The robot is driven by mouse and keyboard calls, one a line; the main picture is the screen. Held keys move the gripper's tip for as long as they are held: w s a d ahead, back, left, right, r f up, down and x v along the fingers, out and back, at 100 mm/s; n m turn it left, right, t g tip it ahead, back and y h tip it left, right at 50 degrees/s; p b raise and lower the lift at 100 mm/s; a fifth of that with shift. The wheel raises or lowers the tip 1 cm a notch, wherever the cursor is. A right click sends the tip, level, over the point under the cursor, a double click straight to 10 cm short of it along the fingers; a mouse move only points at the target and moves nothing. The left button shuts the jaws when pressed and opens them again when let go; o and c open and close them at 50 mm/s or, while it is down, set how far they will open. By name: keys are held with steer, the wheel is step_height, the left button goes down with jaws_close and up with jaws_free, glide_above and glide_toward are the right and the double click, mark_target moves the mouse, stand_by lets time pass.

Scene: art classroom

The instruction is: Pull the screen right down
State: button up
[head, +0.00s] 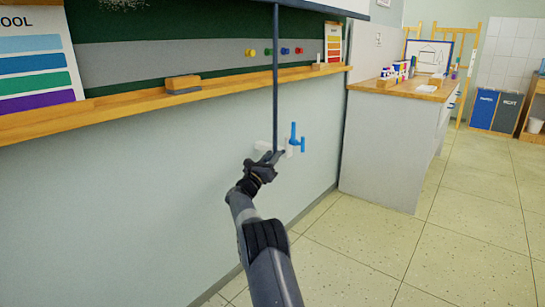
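The lower edge of the screen (336,9), white with a dark bar, shows at the top of the head view, in front of the green board. A thin dark rod or cord (276,80) hangs down from the top of the view to my gripper. My gripper (274,155) is at its lower end, in front of the wall. A pale piece (262,146) shows beside the fingertips; I cannot tell whether it is a handle on the cord. The fingers partly hide this spot, and I cannot tell whether they are closed on anything.
A blue fitting (295,139) shows just right of my gripper. The wooden board ledge (225,82) carries an eraser (183,83). A cabinet (385,145) with art supplies stands to the right. The tiled floor (470,225) is clear at right.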

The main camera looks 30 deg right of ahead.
steer(key=shift+o, duration=1)
steer(key=shift+a, duration=0.1)
steer(key=shift+s+a, duration=0.1)
steer(key=shift+s, duration=0.05)
steer(key=p+v, duration=0.2)
steer(key=v, duration=0.8)
steer(key=shift+a, duration=0.2)
steer(key=shift+d+f, duration=0.1)
